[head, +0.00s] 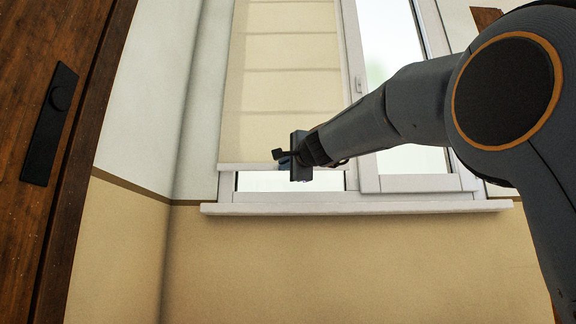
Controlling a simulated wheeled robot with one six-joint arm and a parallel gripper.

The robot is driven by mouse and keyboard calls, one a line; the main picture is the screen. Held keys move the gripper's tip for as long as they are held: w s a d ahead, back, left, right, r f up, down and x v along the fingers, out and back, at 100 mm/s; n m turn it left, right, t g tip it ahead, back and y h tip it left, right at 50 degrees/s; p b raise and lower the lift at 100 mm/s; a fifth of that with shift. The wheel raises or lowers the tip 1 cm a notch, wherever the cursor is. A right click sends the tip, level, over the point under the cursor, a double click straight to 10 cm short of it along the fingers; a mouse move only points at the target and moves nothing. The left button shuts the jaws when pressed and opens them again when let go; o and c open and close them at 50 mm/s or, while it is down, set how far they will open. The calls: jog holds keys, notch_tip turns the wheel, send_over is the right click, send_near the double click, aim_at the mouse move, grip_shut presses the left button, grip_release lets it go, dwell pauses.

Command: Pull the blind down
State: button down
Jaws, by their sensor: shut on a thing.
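A beige blind (283,110) with faint horizontal folds hangs over the left part of the white window (415,182). Its pale bottom bar (240,166) is a little above the window's lower frame, with a narrow strip of bare glass below it. My gripper (284,160) is at the bottom bar, right of its middle, and is shut on it. The dark gripper body hides the bar at the contact, so the fingertips show only in part.
A white sill (360,207) juts out below the window. The right window pane (395,40) is uncovered and has a handle at its frame. A dark wooden door or panel (90,120) with a black plate stands at the left. The beige wall below the sill is clear.

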jog(key=shift+a, duration=0.1)
jog(key=c, duration=1.9)
grip_release()
jog(key=shift+s, duration=0.1)
jog(key=b+v, duration=0.1)
jog(key=v, duration=0.6)
jog(key=shift+s+f, duration=0.1)
jog(key=shift+s, duration=0.2)
